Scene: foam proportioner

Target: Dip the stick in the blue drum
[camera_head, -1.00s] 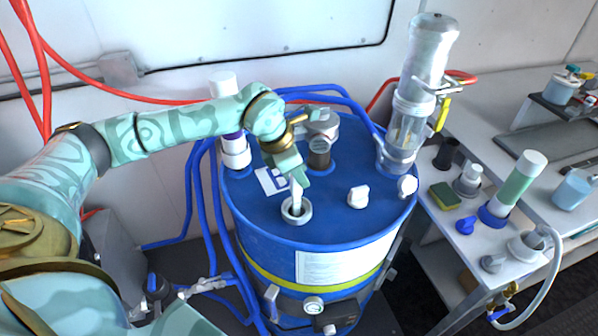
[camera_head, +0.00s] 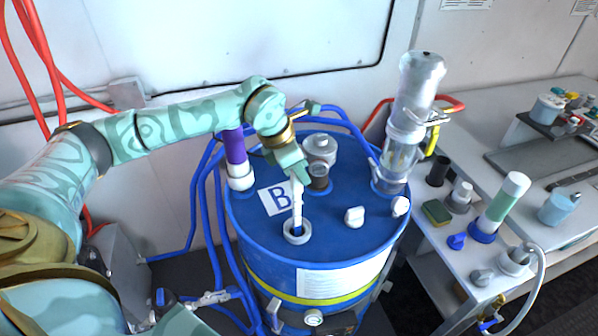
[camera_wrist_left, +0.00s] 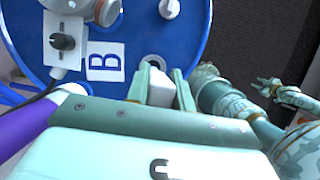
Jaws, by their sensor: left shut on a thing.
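The blue drum (camera_head: 330,258) stands in the middle of the head view, with a white ring-shaped opening (camera_head: 297,237) near the front of its lid. My left gripper (camera_head: 298,178) is above this opening and shut on the white stick (camera_head: 297,207). The stick hangs nearly upright, its lower end within or at the opening; its tip is hidden. In the left wrist view the stick's top (camera_wrist_left: 160,88) is between the two fingers, with the opening (camera_wrist_left: 153,62) behind. My right gripper seems to show small at the right edge there (camera_wrist_left: 275,88); its jaws are unclear.
On the lid are a label "B" (camera_head: 280,197), a purple tube (camera_head: 235,147), a metal fitting (camera_head: 319,150), white caps (camera_head: 355,216) and a tall clear cylinder (camera_head: 402,150). Blue hoses (camera_head: 207,245) run down the left. A bench (camera_head: 445,235) with bottles stands right.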

